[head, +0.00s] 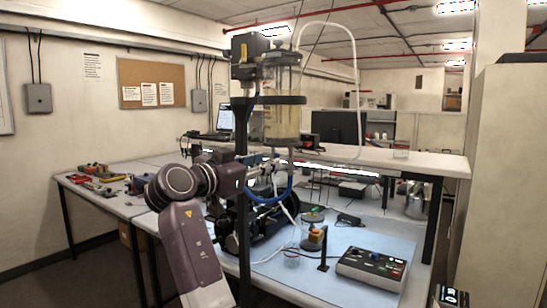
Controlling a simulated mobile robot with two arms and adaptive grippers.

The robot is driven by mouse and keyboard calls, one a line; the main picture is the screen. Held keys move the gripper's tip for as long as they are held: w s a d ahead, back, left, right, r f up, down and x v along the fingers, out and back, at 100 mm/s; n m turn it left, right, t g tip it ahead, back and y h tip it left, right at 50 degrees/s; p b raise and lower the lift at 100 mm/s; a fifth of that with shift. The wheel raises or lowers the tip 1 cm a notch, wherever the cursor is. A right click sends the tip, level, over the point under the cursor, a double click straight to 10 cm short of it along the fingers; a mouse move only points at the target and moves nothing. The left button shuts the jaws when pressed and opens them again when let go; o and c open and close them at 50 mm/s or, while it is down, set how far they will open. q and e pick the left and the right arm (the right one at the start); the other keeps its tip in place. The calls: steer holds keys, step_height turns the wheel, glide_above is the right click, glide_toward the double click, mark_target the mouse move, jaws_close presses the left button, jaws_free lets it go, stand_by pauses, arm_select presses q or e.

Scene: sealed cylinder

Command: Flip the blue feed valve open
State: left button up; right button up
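The clear cylinder (282,110) hangs on a black post (244,200) above the bench and holds pale yellowish liquid. A blue hose (268,199) loops below it. The feed valve's blue handle is too small to tell apart from the hose and fittings.
A control box (372,268) with buttons sits on the blue mat (300,288). A raised shelf (400,160) crosses behind. Tools lie on the left table (120,205). A tall cabinet (510,190) closes the right.

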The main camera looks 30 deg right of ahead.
steer(key=shift+p+x, duration=1.05)
steer(key=shift+x, duration=1.95)
steer(key=shift+f, duration=0.1)
steer(key=shift+c, duration=0.6)
jaws_close()
